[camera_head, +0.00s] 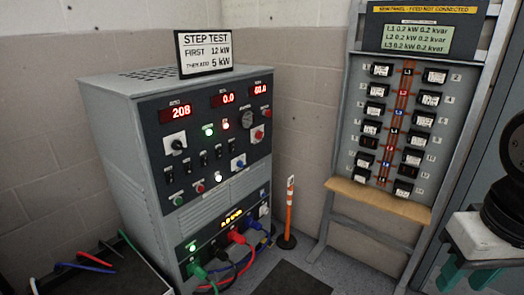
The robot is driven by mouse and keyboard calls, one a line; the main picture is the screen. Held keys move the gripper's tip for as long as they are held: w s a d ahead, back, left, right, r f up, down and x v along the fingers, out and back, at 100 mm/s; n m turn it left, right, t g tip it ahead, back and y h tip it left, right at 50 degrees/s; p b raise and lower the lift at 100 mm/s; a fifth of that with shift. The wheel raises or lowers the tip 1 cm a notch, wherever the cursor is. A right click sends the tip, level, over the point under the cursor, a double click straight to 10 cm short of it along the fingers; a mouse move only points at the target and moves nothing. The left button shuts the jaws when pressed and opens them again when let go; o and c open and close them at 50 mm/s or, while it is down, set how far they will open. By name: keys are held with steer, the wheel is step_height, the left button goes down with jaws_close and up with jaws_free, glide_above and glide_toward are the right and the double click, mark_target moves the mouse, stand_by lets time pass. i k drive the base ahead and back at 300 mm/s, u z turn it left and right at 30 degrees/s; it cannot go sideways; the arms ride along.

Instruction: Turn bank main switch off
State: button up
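The grey load bank cabinet (120,150) stands left of centre with a dark control panel. Its panel has a black rotary knob (177,144) on a white plate, a red knob (258,134) on a light plate and a blue knob (238,163). Their labels are too small to read, so I cannot tell which one is the main switch. Red displays read 208, 0.0 and 60.0. Several lamps glow, including a green one (208,130) and a white one (218,178). My gripper (468,277), with green fingers, is at the lower right, far from the panel; its fingers look apart, with nothing visible between them.
A breaker panel (406,125) on a grey frame stands at the right, with a cardboard-coloured shelf below. Coloured cables (235,238) plug into the cabinet's lower front. An orange post (289,212) stands beside it. A step test sign (205,50) sits on top. A dark mat (292,280) lies in front.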

mark_target(259, 135)
steer(key=u, duration=1.15)
steer(key=i, duration=1.45)
steer(key=z, duration=0.7)
steer(key=i, duration=0.45)
steer(key=z, duration=0.45)
